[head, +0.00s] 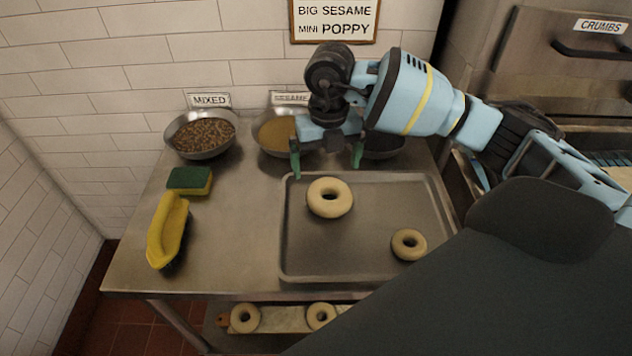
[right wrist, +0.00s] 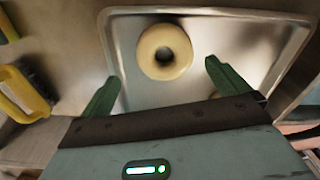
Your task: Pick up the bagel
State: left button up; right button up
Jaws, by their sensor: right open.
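A large pale bagel (head: 330,210) lies flat near the back of the metal tray (head: 300,262). A smaller bagel (head: 409,258) lies near the tray's front right corner. My right gripper (head: 326,170) is open and empty, with green fingers apart above the tray's back edge. In the right wrist view, the large bagel (right wrist: 164,39) lies beyond the fingertips, roughly between their lines, and the open gripper (right wrist: 160,80) does not touch it. My left gripper is not in view.
Bowls of mixed seeds (head: 201,136) and sesame (head: 275,133) stand behind the tray; a dark bowl (head: 384,146) is partly hidden by my arm. Two more bagels (head: 245,318) sit on a lower shelf.

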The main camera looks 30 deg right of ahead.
aim_at(330, 189)
jog(key=shift+s+d+f, duration=0.1)
jog(key=shift+s+f, duration=0.3)
jog(key=shift+f, duration=0.95)
jog(key=shift+s+f, duration=0.2)
jog(key=shift+f, duration=2.15)
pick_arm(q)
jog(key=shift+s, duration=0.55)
